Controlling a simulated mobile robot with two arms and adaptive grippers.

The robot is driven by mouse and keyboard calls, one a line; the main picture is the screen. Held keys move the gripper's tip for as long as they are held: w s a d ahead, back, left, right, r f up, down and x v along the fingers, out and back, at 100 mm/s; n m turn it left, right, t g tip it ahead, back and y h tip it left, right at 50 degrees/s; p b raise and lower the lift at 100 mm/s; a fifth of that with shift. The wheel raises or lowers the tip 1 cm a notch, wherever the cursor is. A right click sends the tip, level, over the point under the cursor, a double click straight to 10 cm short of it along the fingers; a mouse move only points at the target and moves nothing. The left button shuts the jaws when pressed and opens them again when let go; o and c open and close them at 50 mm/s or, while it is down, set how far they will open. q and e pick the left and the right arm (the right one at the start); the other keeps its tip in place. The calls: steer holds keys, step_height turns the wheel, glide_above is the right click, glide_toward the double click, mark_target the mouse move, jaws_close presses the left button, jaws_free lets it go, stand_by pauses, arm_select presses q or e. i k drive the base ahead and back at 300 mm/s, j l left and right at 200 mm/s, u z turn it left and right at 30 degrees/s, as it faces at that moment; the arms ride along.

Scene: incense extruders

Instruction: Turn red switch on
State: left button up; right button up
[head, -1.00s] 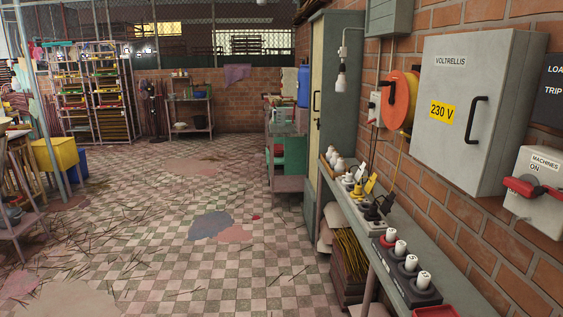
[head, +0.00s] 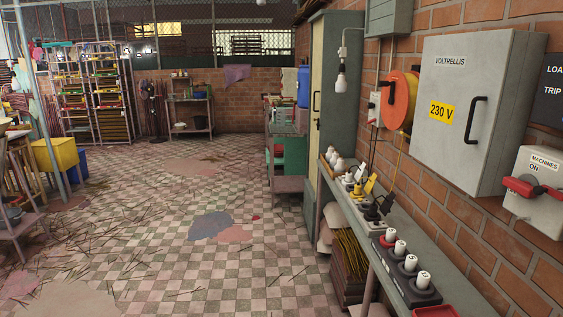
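A red rotary switch handle (head: 522,187) is on a grey wall box (head: 545,207) at the right edge of the head view. The handle lies roughly level across the box front. A second red part of it reaches the right picture edge, so the handle's right end is cut off. Neither of my grippers shows in the head view.
A grey cabinet (head: 468,150) marked "VOLTRELLIS" and "230 V" hangs left of the switch box. Below, a narrow grey shelf (head: 378,257) holds white-topped plugs in a dark block (head: 405,272) and several cords. The tiled floor (head: 240,270) left of the shelf is largely open, littered with sticks.

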mark_target(524, 188)
steer(key=z, duration=1.4)
